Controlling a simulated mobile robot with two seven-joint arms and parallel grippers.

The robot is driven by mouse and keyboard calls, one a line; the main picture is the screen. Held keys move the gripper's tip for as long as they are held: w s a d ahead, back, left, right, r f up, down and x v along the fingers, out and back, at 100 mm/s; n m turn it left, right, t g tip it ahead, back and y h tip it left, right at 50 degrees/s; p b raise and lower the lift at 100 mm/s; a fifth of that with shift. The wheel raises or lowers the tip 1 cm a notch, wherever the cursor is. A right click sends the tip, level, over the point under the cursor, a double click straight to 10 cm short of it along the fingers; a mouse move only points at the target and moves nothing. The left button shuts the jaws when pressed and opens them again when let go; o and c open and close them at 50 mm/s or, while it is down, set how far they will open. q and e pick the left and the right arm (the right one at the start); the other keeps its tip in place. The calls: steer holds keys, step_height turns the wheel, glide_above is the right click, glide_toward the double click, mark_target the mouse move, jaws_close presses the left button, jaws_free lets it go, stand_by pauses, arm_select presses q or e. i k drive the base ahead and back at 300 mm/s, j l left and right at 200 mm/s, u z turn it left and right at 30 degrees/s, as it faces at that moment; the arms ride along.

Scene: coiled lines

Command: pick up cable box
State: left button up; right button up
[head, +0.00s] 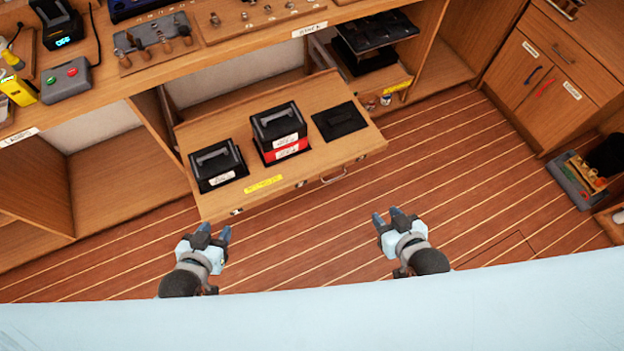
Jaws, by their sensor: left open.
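Black boxes with top handles stand on a pulled-out wooden drawer or shelf (225,205). One black box (216,165) with a white label sits at its left. The labels are too small to read, so I cannot tell which is the cable box. My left gripper (214,232) is open and empty, in front of the drawer's left front corner. My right gripper (386,216) looks open and empty, over the floor in front and right of the drawer.
A flat black item (339,121) lies on the drawer's right part. A workbench (215,65) with tools runs above the drawer. Black trays (375,32) sit on a shelf behind. Cabinets (545,75) and a tool tray (580,180) stand at right. The wooden floor (450,160) between is clear.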

mark_target(275, 127)
steer(key=j, duration=0.5)
steer(key=k+j, duration=0.15)
steer(key=j, duration=0.3)
steer(key=j+z, duration=0.1)
steer(key=j, duration=0.4)
steer(key=i+j, duration=0.1)
steer(key=j, duration=0.95)
steer(key=i+j+z, duration=0.15)
steer(key=i+j, duration=0.6)
steer(key=j, duration=0.1)
